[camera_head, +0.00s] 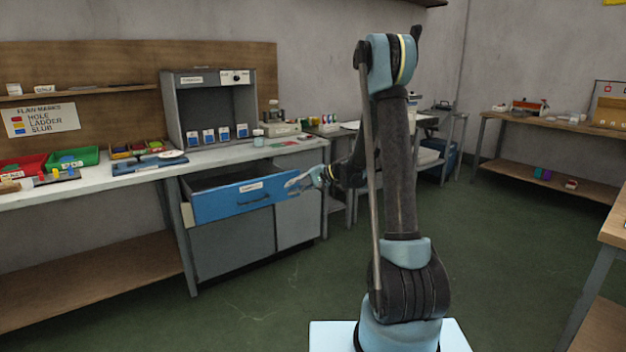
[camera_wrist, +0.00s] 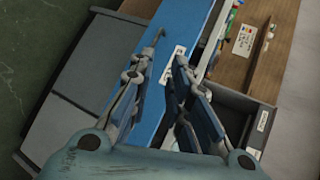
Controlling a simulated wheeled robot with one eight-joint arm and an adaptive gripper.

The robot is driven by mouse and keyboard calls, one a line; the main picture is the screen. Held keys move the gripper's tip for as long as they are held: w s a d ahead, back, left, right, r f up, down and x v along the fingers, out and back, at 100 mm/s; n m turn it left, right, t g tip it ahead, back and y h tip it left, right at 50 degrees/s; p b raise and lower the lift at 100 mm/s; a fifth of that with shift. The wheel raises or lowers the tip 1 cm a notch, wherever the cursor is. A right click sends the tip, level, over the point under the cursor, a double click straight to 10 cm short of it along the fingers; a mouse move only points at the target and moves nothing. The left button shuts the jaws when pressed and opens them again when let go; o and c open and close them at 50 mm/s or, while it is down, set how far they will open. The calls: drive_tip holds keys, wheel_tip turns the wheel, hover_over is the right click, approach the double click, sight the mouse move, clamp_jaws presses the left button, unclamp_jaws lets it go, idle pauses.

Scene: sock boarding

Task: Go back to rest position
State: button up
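My gripper (camera_head: 300,183) is at the end of my arm, near the right end of the blue drawer front (camera_head: 222,203). In the wrist view my gripper (camera_wrist: 161,68) has its two fingers apart with nothing held between them. The blue drawer front (camera_wrist: 185,28) lies behind the fingers, with its dark handle (camera_wrist: 157,40) close to the left fingertip in the picture. I cannot tell whether the finger touches the handle. The drawer stands partly pulled out of the grey cabinet (camera_head: 232,250).
The workbench (camera_head: 120,180) above the cabinet holds red and green bins, a blue fixture and a grey open-fronted box (camera_head: 210,105). Another bench (camera_head: 540,125) stands at the back right. A wooden table edge (camera_head: 615,230) is at the right. Green floor lies clear between.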

drive_tip(key=s+d+r+h, duration=0.2)
drive_tip(key=s+d, duration=0.2)
drive_tip(key=s, duration=0.3)
drive_tip(key=s+d+r+n+h, duration=0.1)
drive_tip(key=s+d+r+h, duration=0.1)
drive_tip(key=s+d, duration=0.35)
drive_tip(key=s+d+r+h, duration=0.2)
drive_tip(key=s+d, duration=0.1)
drive_tip(key=s, duration=0.6)
drive_tip(key=s+d+f+h, duration=0.3)
drive_tip(key=s+d, duration=0.4)
drive_tip(key=s, duration=0.4)
drive_tip(key=s+d+f+n+h, duration=0.1)
drive_tip(key=s+d+f+h, duration=0.2)
drive_tip(key=s+d, duration=0.4)
drive_tip(key=s+f, duration=0.1)
drive_tip(key=s, duration=0.3)
drive_tip(key=shift+s+d+f+n+h, duration=0.25)
drive_tip(key=shift+f+n+h, duration=0.05)
drive_tip(key=shift+f+h, duration=0.1)
drive_tip(key=shift+w+f, duration=0.15)
drive_tip(key=shift+w, duration=0.3)
